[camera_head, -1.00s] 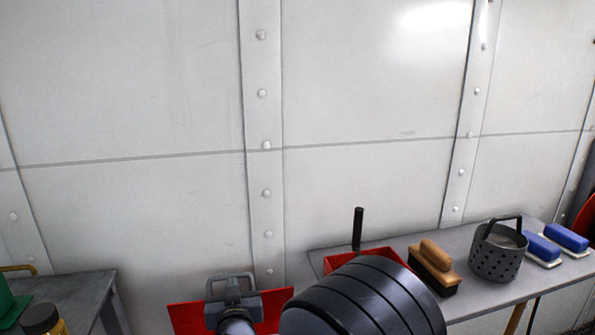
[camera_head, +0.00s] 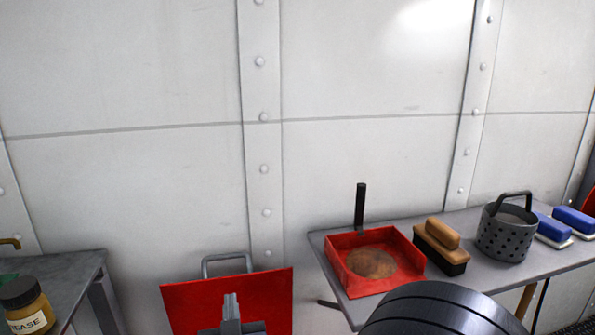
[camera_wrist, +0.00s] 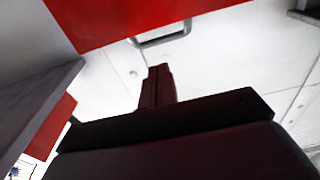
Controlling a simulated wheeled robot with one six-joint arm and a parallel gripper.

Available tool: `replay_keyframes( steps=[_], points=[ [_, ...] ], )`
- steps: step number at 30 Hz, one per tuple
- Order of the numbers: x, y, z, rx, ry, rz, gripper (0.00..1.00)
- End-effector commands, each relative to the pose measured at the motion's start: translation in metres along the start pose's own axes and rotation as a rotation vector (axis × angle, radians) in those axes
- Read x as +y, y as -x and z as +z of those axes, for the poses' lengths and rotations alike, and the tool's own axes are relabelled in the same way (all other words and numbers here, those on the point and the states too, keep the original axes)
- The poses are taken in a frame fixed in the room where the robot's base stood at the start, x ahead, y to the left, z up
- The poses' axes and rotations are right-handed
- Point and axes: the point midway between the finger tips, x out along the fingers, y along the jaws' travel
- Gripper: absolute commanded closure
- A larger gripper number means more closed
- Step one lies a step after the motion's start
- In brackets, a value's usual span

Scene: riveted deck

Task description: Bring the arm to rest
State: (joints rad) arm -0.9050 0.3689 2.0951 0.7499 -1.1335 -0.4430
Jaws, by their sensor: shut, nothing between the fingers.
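My gripper (camera_head: 231,300) shows at the bottom of the head view, in front of a red panel with a grey handle (camera_head: 227,300). Its two fingers are together and hold nothing. In the wrist view the closed fingers (camera_wrist: 157,75) point up at the middle, dark against the pale wall. A dark rounded part of my arm fills the lower right of the head view. It covers part of the bench's front edge.
The right bench (camera_head: 345,300) holds a red dustpan (camera_head: 340,262) with a brown patch, a wooden brush (camera_head: 440,245), a perforated grey bucket (camera_head: 503,235) and two blue brushes (camera_head: 573,221). A grease jar (camera_head: 25,305) stands on the left bench (camera_head: 75,275). A riveted wall (camera_head: 350,170) lies behind.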

Motion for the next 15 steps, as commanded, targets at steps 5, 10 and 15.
replay_keyframes(
  steps=[5,10,15],
  points=[
    [-0.002,0.037,-0.002,-0.001,0.0,-0.005,1.0],
    [-0.001,0.065,-0.001,-0.001,0.0,-0.004,1.0],
    [-0.001,0.084,-0.001,-0.002,0.0,-0.002,1.0]
  ],
)
